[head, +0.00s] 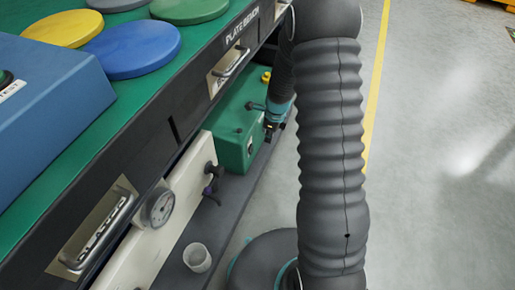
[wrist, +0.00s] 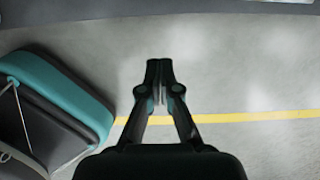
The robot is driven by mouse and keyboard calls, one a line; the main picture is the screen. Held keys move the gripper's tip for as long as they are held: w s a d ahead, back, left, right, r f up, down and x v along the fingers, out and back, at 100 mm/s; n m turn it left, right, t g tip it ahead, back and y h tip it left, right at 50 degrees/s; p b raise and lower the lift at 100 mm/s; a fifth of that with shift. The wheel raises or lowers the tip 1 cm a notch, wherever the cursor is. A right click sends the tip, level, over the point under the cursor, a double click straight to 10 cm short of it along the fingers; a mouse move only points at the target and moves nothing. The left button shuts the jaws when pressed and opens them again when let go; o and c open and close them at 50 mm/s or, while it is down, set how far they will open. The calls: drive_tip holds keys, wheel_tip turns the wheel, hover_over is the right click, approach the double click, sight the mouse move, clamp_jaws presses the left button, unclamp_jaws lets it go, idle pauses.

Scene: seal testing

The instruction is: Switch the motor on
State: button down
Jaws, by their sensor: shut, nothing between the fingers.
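A green box (head: 232,125) stands on the grey lower ledge under the bench in the head view. I cannot tell for certain that it is the motor's housing. It carries a yellow knob (head: 266,76), a small black knob and a small dark-and-white fitting (head: 250,145) on its side, which may be a switch; its state is too small to read. My teal and black wrist is beside the box's right end, partly covering it. Contact cannot be judged. In the wrist view my gripper (wrist: 159,80) is shut and empty, with floor behind it.
The bench carries coloured discs (head: 130,50) and a blue box (head: 45,95). Drawer handles (head: 102,228) stick out of its front. Below are a gauge (head: 158,207), dark valve handles (head: 212,184) and a white cup (head: 197,257). Open floor (head: 430,190) with a yellow line lies right.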

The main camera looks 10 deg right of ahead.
sight(251, 149)
drive_tip(key=w+a+f+b, duration=0.2)
drive_tip(key=w+a+f, duration=0.1)
drive_tip(key=f, duration=0.7)
drive_tip(key=shift+a+f, duration=0.15)
drive_tip(key=shift+a, duration=0.45)
drive_tip(key=shift+a, duration=0.1)
drive_tip(key=shift+w+a+f+p, duration=0.1)
drive_tip(key=shift+w+a+p, duration=0.05)
drive_tip(key=shift+p, duration=0.15)
